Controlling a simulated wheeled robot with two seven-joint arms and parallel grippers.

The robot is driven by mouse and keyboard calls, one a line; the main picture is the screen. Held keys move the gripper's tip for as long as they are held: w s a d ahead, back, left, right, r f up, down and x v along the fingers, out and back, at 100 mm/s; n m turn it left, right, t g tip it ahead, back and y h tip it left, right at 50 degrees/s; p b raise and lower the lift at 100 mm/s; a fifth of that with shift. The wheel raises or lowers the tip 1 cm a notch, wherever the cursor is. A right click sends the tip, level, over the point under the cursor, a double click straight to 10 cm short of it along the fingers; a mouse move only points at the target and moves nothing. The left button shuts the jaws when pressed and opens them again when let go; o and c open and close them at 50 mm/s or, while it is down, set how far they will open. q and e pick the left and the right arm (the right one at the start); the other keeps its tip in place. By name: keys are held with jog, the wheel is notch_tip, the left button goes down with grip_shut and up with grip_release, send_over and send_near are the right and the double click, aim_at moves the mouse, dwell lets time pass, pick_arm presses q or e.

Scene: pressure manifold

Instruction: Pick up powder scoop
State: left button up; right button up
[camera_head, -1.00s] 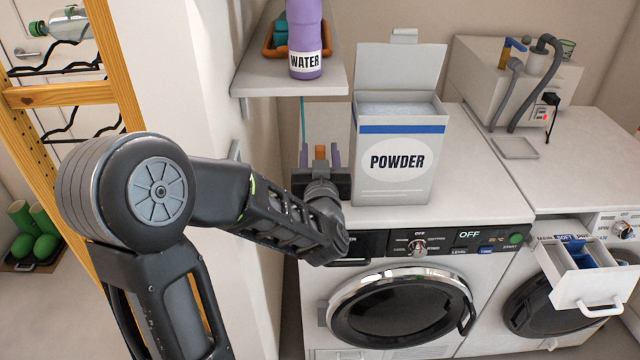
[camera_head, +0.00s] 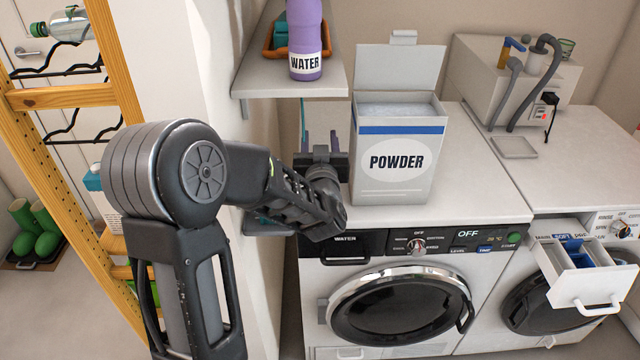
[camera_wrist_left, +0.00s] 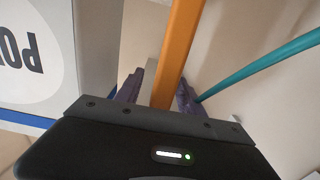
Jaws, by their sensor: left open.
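My left gripper (camera_head: 320,138) is beside the left face of the white powder box (camera_head: 392,185), above the back left of the washer top. In the left wrist view its purple fingers (camera_wrist_left: 160,90) are open and apart. A flat orange bar (camera_wrist_left: 180,45), which looks like the powder scoop's handle, runs between them. Whether the fingers touch it cannot be told. The rest of the scoop is not seen, and the bar is hidden behind my gripper in the head view. My right gripper is not in view.
The powder box also shows in the left wrist view (camera_wrist_left: 90,50), close to my gripper. A teal rod (camera_wrist_left: 260,72) slants on the other side. A shelf (camera_head: 290,85) with a purple water bottle (camera_head: 305,45) overhangs. The washer top right of the box is clear.

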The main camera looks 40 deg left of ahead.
pick_arm(q)
jog(key=shift+c, duration=0.3)
grip_shut()
dwell(0.4)
